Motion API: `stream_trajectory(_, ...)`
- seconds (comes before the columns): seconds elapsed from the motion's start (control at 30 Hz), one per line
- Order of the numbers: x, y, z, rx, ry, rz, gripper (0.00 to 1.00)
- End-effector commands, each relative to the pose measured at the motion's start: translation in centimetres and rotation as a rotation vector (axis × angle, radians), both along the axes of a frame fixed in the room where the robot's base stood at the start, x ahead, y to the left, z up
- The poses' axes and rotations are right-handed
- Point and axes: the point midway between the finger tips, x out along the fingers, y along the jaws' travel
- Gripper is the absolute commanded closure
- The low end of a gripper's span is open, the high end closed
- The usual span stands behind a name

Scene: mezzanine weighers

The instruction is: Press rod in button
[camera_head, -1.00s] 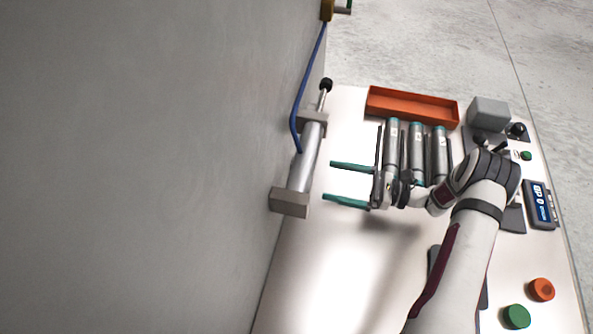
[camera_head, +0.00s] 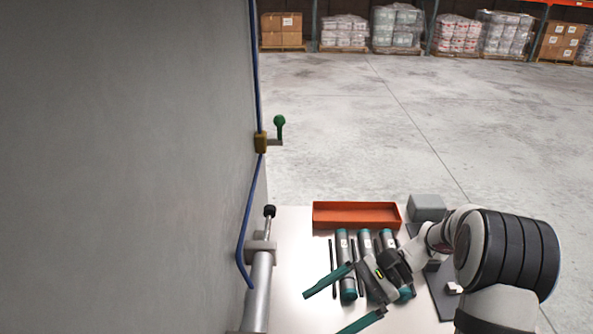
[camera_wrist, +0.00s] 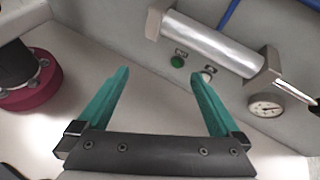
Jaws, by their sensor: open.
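A silver cylinder (camera_head: 258,292) is mounted along the grey wall in the head view, with a thin rod (camera_head: 267,228) ending in a black knob (camera_head: 269,210). In the wrist view the cylinder (camera_wrist: 215,45) lies beyond the fingers, with part of its rod (camera_wrist: 297,93) at the right. A green button (camera_wrist: 177,62) and a pale button (camera_wrist: 208,71) sit on the wall below the cylinder. My gripper (camera_head: 325,313) is open and empty, its teal fingers pointing left towards the cylinder, apart from it. In the wrist view my gripper (camera_wrist: 159,75) faces the wall.
Several grey tubes with teal ends, one (camera_head: 345,262) at the left, lie beside my gripper. An orange tray (camera_head: 356,214) and a grey box (camera_head: 426,207) stand at the table's far edge. A round gauge (camera_wrist: 266,107) is at the wall. A green-knobbed lever (camera_head: 279,122) projects from the wall.

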Motion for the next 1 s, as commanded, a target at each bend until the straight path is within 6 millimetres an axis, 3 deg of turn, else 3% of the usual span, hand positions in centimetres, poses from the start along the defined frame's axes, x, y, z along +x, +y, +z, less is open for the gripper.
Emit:
stream_trajectory(0.03,-2.4,0.8,2.2,-0.091,-0.070,0.075,0.00)
stream_trajectory(0.17,-9.9,1.2,5.3,-0.350,-0.277,0.259,0.00)
stream_trajectory(0.3,-16.2,-0.1,5.5,-0.575,-0.504,0.399,0.00)
stream_trajectory(0.4,-18.6,-1.1,4.8,-0.672,-0.621,0.451,0.00)
stream_trajectory(0.5,-19.5,-1.7,4.3,-0.719,-0.682,0.474,0.00)
stream_trajectory(0.77,-19.7,-1.9,4.1,-0.731,-0.696,0.478,0.02)
stream_trajectory(1.0,-19.7,-1.8,4.1,-0.729,-0.696,0.478,0.45)
